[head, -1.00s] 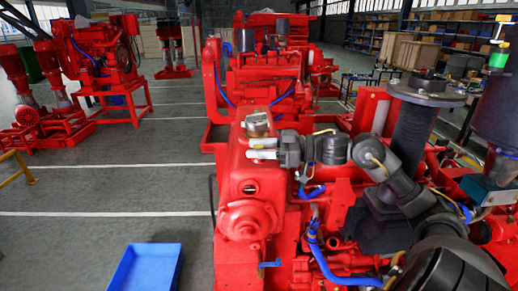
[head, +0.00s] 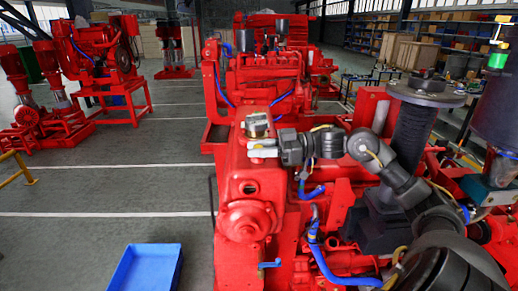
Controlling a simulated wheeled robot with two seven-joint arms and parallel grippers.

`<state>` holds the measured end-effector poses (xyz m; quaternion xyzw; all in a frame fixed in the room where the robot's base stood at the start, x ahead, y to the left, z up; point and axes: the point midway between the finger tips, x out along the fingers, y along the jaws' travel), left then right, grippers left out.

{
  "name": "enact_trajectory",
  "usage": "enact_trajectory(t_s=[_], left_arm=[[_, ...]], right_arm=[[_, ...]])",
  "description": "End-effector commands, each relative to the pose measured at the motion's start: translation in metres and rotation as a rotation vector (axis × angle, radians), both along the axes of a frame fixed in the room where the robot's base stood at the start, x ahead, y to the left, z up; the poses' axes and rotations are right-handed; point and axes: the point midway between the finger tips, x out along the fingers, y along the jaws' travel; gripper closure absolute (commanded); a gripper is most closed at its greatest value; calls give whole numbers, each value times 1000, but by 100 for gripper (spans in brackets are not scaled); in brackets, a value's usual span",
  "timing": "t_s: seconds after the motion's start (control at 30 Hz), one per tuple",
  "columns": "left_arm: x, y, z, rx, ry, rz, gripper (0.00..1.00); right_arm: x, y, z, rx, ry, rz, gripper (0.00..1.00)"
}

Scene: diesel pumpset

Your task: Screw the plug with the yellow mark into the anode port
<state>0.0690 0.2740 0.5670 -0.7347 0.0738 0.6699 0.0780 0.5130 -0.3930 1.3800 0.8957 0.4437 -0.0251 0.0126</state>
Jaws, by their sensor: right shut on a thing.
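My right gripper (head: 254,150) comes in from the right, over the top of the red engine housing (head: 232,165). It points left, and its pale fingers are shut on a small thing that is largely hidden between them. I take this to be the plug, but its yellow mark cannot be made out. A dark round opening (head: 250,188) shows in the housing's near face, below the gripper; I cannot tell whether it is the anode port. A metal cap (head: 257,125) sits on the housing just behind the fingers. My left gripper is not in view.
A blue bin (head: 147,268) stands on the floor at the lower left. Blue hoses (head: 318,245) run along the engine right of the housing. More red pumpsets (head: 110,60) stand behind. The grey floor to the left is largely clear.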

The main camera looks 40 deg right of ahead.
Motion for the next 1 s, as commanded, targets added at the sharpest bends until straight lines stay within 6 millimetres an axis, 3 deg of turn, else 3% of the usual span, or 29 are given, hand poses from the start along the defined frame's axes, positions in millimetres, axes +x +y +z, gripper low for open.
enact_trajectory(t_s=[0.33, 0.7, 1.0], left_arm=[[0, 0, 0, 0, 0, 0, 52], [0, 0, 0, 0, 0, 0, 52], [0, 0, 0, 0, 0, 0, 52]], right_arm=[[0, 1, -1, 0, 0, -33, 100], [-1, 3, -1, 0, -2, -412, 100], [-1, 1, -1, 1, -1, -526, 100]])
